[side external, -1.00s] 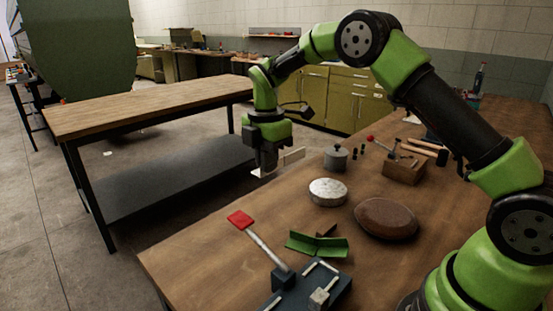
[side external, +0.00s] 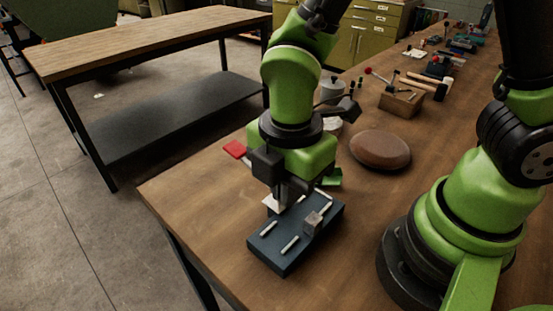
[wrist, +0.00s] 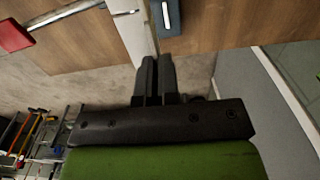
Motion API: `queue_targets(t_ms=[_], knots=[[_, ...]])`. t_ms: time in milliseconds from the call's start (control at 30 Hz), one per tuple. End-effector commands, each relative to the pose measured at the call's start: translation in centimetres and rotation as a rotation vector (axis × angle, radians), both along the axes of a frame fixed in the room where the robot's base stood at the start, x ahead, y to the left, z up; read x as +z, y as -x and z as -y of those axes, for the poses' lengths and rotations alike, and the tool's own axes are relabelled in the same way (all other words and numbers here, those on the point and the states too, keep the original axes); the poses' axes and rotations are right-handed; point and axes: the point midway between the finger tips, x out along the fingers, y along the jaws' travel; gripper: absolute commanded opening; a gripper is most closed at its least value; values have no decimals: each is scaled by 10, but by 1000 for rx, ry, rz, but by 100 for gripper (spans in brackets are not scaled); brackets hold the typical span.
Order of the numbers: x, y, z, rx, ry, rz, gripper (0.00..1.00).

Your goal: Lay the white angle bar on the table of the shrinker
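The shrinker (side external: 283,258) is a dark blue-grey block with pale strips on top and a red-ended lever (side external: 234,149). My gripper (side external: 279,208) points down over its left rear part. The gripper is shut on the white angle bar (side external: 270,203), of which only a small end shows beside the fingers. In the wrist view the pale bar (wrist: 134,35) runs up from the nearly closed fingertips (wrist: 158,60), beside a dark corner of the shrinker (wrist: 169,22). I cannot tell whether the bar touches the shrinker.
A green angle piece (side external: 333,178) lies behind the shrinker, partly hidden by my gripper. A brown rounded block (side external: 380,150) and a wooden tool block (side external: 401,101) stand farther back. The bench (side external: 215,205) is clear to the left, with its edge close by.

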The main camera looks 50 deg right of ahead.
Motion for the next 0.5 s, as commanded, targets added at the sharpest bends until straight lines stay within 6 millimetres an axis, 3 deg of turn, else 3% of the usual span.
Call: queue_targets(t_ms=[200, 500], knots=[[-25, 0, 0, -1, 2, -3, 0], [-29, -1, 0, -1, 0, 0, 0]])
